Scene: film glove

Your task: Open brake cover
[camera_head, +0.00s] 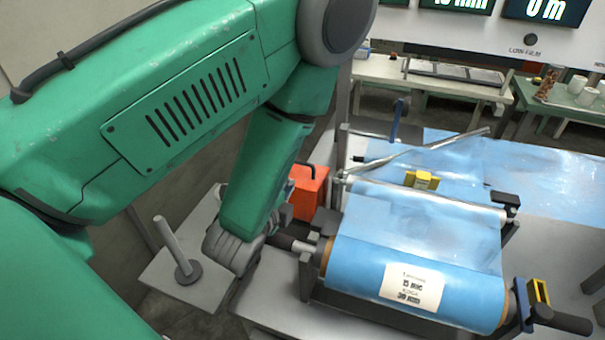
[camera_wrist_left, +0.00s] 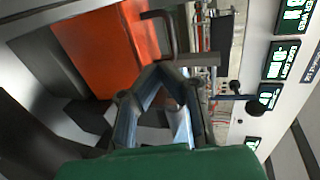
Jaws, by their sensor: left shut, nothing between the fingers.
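The brake cover seems to be the orange-red box (camera_head: 309,186) left of the film roll in the head view. A black bar or handle shows at its top. In the left wrist view the orange-red box (camera_wrist_left: 102,50) fills the upper left, with a dark bent handle (camera_wrist_left: 163,32) at its right edge. My left gripper (camera_wrist_left: 162,72) is shut and empty, its fingertips close to that handle; I cannot tell whether they touch. In the head view my green forearm hides most of this gripper beside the box. My right gripper is not in view.
A blue film roll (camera_head: 415,270) with a white label lies on a stand right of the box. A yellow block (camera_head: 422,180) sits behind it. A grey plate with an upright post (camera_head: 178,245) is at the left. Display screens (camera_head: 545,10) stand at the back.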

